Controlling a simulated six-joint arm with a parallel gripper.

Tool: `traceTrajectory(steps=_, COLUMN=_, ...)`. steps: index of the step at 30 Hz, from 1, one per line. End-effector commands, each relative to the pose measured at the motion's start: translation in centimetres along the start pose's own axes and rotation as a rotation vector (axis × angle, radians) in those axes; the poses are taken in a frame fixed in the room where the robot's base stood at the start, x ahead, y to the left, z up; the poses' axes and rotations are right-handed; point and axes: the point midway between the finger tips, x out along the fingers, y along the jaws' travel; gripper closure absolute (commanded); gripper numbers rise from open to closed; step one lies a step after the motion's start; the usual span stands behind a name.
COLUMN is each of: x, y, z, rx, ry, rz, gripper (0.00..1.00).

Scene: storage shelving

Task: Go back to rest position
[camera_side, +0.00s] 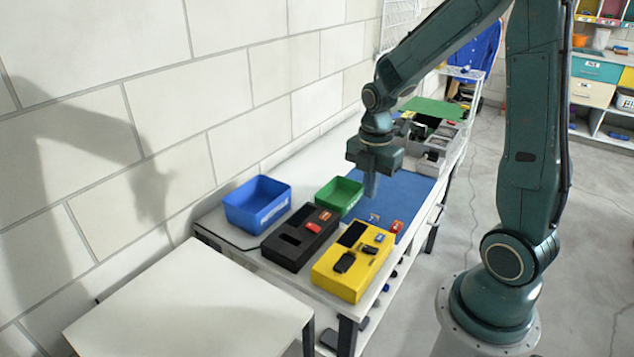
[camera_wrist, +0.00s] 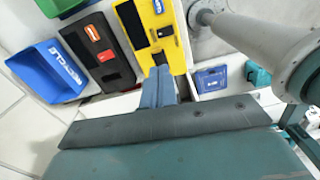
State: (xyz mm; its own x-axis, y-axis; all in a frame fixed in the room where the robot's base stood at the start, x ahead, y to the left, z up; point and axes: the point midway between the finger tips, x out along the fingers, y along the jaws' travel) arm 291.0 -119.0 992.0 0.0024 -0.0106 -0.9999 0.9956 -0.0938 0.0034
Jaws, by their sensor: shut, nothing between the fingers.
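My gripper (camera_side: 371,186) is shut and empty in the side view. It points down above the blue mat (camera_side: 403,186), close to the green bin (camera_side: 338,196). In the wrist view my gripper's fingers (camera_wrist: 158,75) are together, with the yellow box (camera_wrist: 150,38) beyond their tips. The yellow box also shows in the side view (camera_side: 333,283), with dark items and small coloured pieces on top. The black box (camera_side: 287,254) stands to its left.
A blue bin (camera_side: 257,205) stands by the wall at the table's left. Grey boxes (camera_side: 436,142) and a green board (camera_side: 432,107) are at the far end. A bare white table (camera_side: 190,305) is in front. Shelves (camera_side: 597,85) stand at the back right.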

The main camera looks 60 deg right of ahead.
Motion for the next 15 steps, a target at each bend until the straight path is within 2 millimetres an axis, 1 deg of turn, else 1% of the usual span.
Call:
traceTrajectory(steps=1, x=-0.8, y=-0.1, z=-0.4, rx=0.032, ry=-0.004, rz=0.017, gripper=1.0)
traceTrajectory(steps=8, x=-4.5, y=-1.1, z=-2.6, rx=0.265, ry=-0.005, rz=0.098, gripper=1.0)
traceTrajectory(steps=15, x=-8.1, y=-2.9, z=-5.0, rx=0.537, ry=0.029, rz=0.188, gripper=1.0)
